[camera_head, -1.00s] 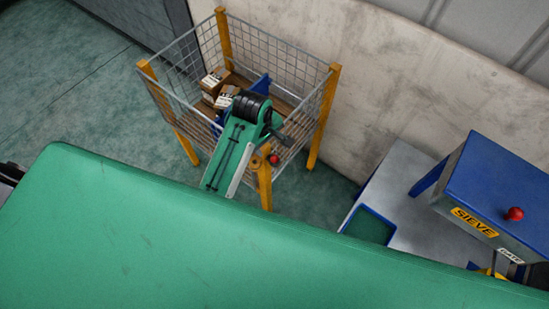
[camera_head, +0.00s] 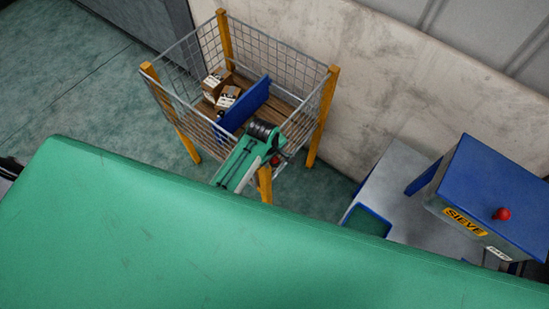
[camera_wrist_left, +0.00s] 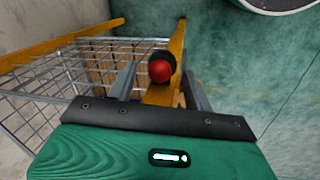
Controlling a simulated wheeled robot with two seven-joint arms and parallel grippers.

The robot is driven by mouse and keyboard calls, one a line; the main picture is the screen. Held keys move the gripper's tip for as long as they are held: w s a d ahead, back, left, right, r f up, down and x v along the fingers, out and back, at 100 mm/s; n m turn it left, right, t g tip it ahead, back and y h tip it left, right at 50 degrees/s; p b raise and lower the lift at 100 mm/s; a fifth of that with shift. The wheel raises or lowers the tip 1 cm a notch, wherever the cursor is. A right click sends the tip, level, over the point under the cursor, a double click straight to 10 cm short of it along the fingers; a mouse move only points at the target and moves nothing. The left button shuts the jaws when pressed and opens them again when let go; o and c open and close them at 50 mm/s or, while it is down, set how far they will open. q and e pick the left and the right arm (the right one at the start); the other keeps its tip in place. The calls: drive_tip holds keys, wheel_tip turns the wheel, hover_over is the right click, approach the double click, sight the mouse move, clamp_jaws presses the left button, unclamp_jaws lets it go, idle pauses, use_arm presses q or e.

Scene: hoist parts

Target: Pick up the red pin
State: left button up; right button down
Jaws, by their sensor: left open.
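The red pin shows in the left wrist view as a round red head (camera_wrist_left: 160,71) with a black collar behind it, in front of a yellow post. My left gripper (camera_wrist_left: 160,66) is open, with one grey finger on each side of the red head in that picture. I cannot tell whether the fingers are level with it or touch it. In the head view the red head (camera_head: 275,160) shows small beside the dark end of my left arm, near the cage's front corner post. The pin's shaft is hidden. My right gripper is out of view.
A wire-mesh cage (camera_head: 165,95) with yellow posts holds small cardboard boxes (camera_head: 216,82) and a blue panel (camera_head: 243,108). A blue SIEVE box (camera_head: 500,185) with a red knob (camera_head: 502,214) stands at the right. A concrete wall (camera_head: 400,90) rises behind.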

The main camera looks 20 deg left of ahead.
use_arm(q)
drive_tip(key=shift+f, duration=0.2)
drive_tip(key=c, duration=1.1)
drive_tip(key=shift+o, duration=0.2)
drive_tip(key=shift+r, duration=0.15)
drive_tip(key=shift+w+r, duration=0.1)
drive_tip(key=shift+r, duration=0.5)
wheel_tip(320, 180, up, 19)
drive_tip(key=b, duration=0.2)
drive_tip(key=shift+f, duration=0.15)
